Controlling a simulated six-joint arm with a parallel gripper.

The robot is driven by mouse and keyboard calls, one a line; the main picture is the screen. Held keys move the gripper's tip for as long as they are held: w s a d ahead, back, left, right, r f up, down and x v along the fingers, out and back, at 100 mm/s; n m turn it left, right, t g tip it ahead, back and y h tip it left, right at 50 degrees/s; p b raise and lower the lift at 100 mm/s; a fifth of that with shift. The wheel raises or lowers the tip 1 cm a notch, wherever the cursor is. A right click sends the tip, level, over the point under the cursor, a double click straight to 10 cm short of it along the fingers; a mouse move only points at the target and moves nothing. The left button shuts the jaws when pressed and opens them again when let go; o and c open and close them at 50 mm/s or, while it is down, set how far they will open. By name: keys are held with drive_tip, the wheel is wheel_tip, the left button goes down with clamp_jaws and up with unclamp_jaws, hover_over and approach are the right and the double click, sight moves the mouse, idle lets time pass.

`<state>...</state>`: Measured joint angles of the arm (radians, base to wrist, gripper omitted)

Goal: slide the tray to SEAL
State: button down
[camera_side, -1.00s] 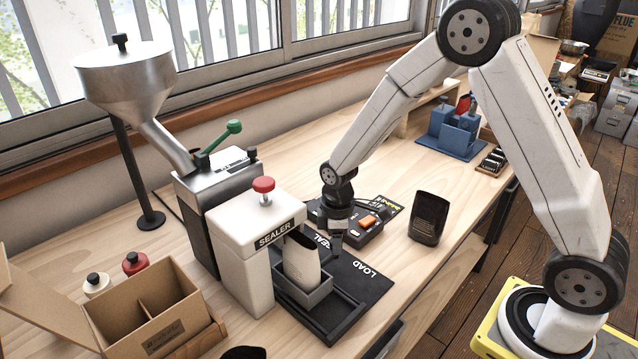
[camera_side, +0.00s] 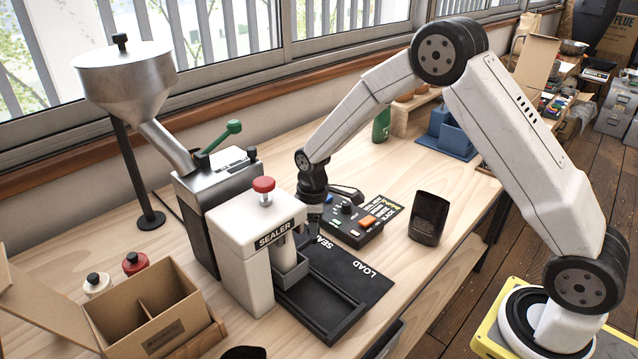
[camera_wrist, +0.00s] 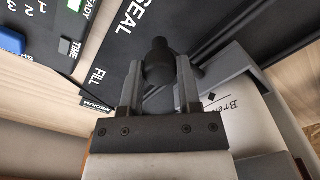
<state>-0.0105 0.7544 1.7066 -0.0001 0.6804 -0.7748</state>
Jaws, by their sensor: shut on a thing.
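The small grey tray (camera_side: 294,276) sits on the black slide base (camera_side: 350,282), close against the front of the white sealer (camera_side: 240,262). A pale bag (camera_side: 284,252) stands in it, its upper part hidden under the sealer. In the wrist view the bag (camera_wrist: 262,120) shows printed lettering. My gripper (camera_side: 313,228) is behind the tray. The wrist view shows my gripper (camera_wrist: 160,88) shut around a dark round-topped knob (camera_wrist: 160,62), which seems to be the tray's handle. The SEAL lettering (camera_wrist: 132,14) is beyond the fingers, and FILL is nearer.
An open cardboard box (camera_side: 160,312) is at the front left. The LOAD end of the base is clear.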

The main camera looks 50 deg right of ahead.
drive_tip(key=shift+w, duration=0.25)
drive_tip(key=shift+c, duration=1.4)
unclamp_jaws()
drive_tip(key=shift+r, duration=0.1)
drive_tip(key=shift+r, duration=3.85)
drive_tip(key=shift+s, duration=0.1)
drive_tip(key=shift+s+r+m, duration=0.15)
drive_tip(key=shift+s+m, duration=0.15)
drive_tip(key=shift+s, duration=0.2)
drive_tip(key=s+m+t, duration=0.2)
drive_tip(key=s+m, duration=0.6)
drive_tip(key=s, duration=1)
drive_tip(key=shift+s+d+r+t, duration=0.25)
drive_tip(key=shift+s+r+t, duration=0.05)
drive_tip(key=shift+s, duration=0.1)
